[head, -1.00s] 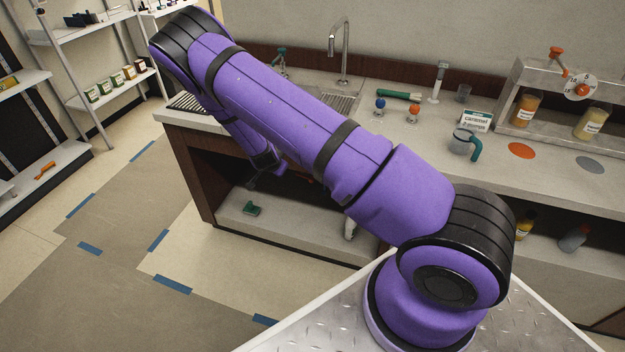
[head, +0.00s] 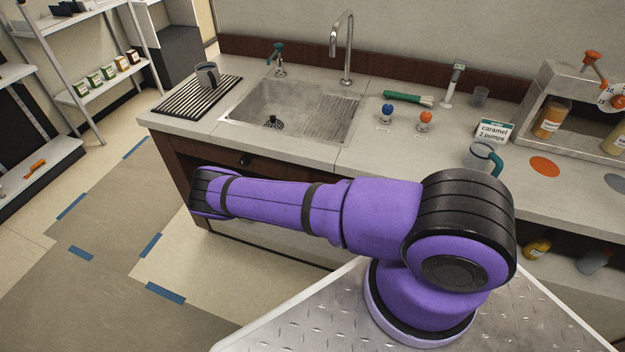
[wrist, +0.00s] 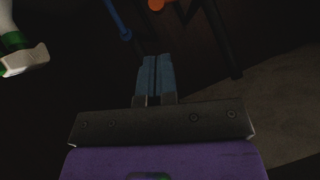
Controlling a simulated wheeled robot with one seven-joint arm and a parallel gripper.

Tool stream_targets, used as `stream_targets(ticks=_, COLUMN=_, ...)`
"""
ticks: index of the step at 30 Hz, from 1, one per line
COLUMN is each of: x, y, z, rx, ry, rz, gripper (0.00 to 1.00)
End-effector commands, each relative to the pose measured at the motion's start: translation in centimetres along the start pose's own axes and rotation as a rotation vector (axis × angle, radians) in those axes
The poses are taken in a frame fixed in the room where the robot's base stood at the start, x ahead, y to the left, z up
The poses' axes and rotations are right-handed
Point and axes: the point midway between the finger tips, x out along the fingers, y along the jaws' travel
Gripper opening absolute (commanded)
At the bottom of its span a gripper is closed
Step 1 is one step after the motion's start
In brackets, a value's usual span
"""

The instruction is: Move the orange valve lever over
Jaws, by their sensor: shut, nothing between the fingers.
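In the wrist view my gripper (wrist: 157,62) is shut and empty, its blue-grey fingers together inside a dark space. An orange part (wrist: 156,5) shows at the top edge, beyond the fingertips and apart from them. It is cut off, so I cannot tell for sure that it is the valve lever. A blue bar (wrist: 117,18) is up and left of the fingers. In the head view my gripper is hidden, and my purple arm lies low across the front of the sink cabinet (head: 170,165).
In the wrist view a white and green bottle-like item (wrist: 18,45) is at upper left, and a dark slanting bar (wrist: 222,38) is at right. In the head view the counter holds a sink (head: 290,110), a grey mug (head: 207,74), and blue (head: 388,110) and orange (head: 425,117) knobs.

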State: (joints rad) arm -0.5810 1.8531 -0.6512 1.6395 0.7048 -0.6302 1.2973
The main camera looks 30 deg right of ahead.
Motion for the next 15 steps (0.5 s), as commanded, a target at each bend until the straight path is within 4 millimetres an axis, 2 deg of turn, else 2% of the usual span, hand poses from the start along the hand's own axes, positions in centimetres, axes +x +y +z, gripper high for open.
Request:
stream_targets(ticks=5, x=1.1, y=0.2, z=0.1, rx=-0.002, ry=0.002, rz=-0.003, gripper=0.0)
stream_targets(ticks=15, x=6.6, y=0.3, z=0.1, rx=-0.004, ry=0.001, rz=-0.003, gripper=0.0)
